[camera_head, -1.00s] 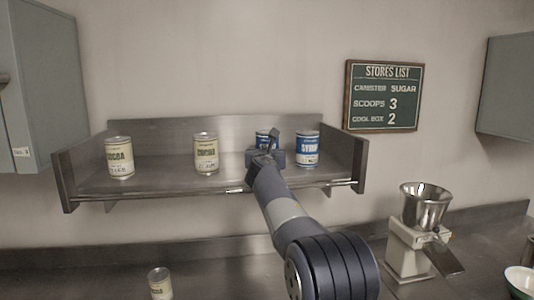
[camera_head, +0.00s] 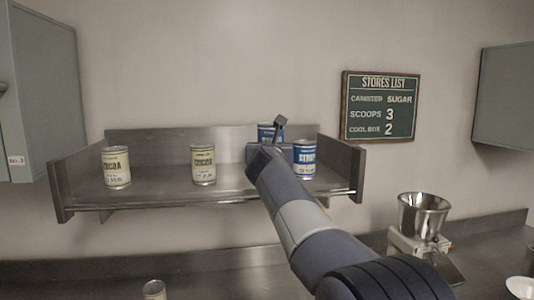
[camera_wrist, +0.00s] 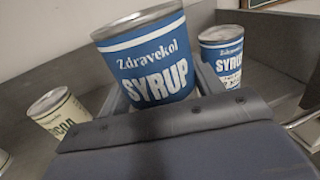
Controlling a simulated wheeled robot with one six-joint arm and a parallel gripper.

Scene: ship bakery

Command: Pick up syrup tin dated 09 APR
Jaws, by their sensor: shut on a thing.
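My gripper (camera_head: 270,147) is at the right part of the steel shelf. In the wrist view my gripper (camera_wrist: 160,100) is shut on a blue syrup tin (camera_wrist: 150,58), which looks slightly tilted there. In the head view this held tin (camera_head: 268,132) shows only its upper part above my gripper, and its date is hidden. A second blue syrup tin (camera_head: 304,160) stands on the shelf just right of my gripper; it also shows in the wrist view (camera_wrist: 222,58). Its date marking is too small to read.
Two cocoa tins (camera_head: 116,168) (camera_head: 203,166) stand on the shelf (camera_head: 150,195) to the left. Another tin (camera_head: 154,290) is on the counter below. A metal-bowled machine (camera_head: 424,215) stands at right. The shelf has raised side walls.

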